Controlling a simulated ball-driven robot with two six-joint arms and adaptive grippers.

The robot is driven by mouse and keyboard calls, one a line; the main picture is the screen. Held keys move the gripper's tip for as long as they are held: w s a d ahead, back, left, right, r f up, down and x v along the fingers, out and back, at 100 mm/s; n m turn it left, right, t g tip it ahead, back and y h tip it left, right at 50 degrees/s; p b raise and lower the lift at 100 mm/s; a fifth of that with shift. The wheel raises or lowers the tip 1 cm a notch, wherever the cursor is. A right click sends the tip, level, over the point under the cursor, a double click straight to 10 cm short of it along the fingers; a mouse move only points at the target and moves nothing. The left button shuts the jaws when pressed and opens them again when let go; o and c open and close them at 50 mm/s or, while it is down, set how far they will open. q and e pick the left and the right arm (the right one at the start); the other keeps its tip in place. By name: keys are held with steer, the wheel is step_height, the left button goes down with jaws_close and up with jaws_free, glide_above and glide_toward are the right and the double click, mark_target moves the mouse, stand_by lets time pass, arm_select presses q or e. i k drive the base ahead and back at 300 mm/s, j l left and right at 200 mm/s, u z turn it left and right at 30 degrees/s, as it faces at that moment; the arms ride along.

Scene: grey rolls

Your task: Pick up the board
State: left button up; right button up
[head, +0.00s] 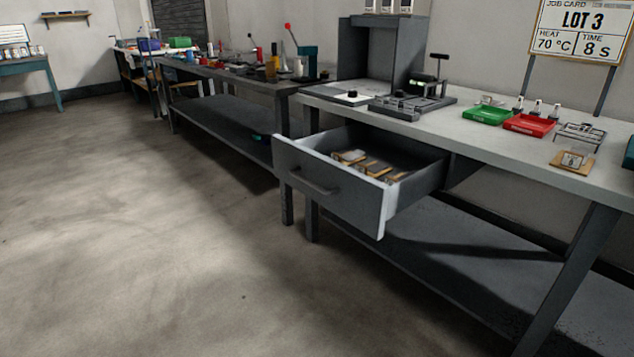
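A small tan board (572,160) lies flat near the front edge of the workbench (480,137), at the right of the head view. A clear or pale piece with a dark marking sits on it. Several flat tan and dark pieces (368,165) lie in the open drawer (331,190) under the bench; they may be boards too, but they are too small to tell. Neither of my grippers shows in the head view.
Behind the board are a wire rack (580,133), a red tray (527,125), a green tray (487,115) and small bottles. A black clamp fixture (415,102) and grey booth (375,55) stand further left. The drawer juts out over clear floor (150,250).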

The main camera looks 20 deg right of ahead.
mark_target(350, 157)
steer(key=i+j+z, duration=0.15)
steer(key=i+z, duration=0.25)
steer(key=i+j+z, duration=0.15)
steer(key=z, duration=0.2)
steer(key=i+j+z, duration=0.2)
steer(key=j+z, duration=0.2)
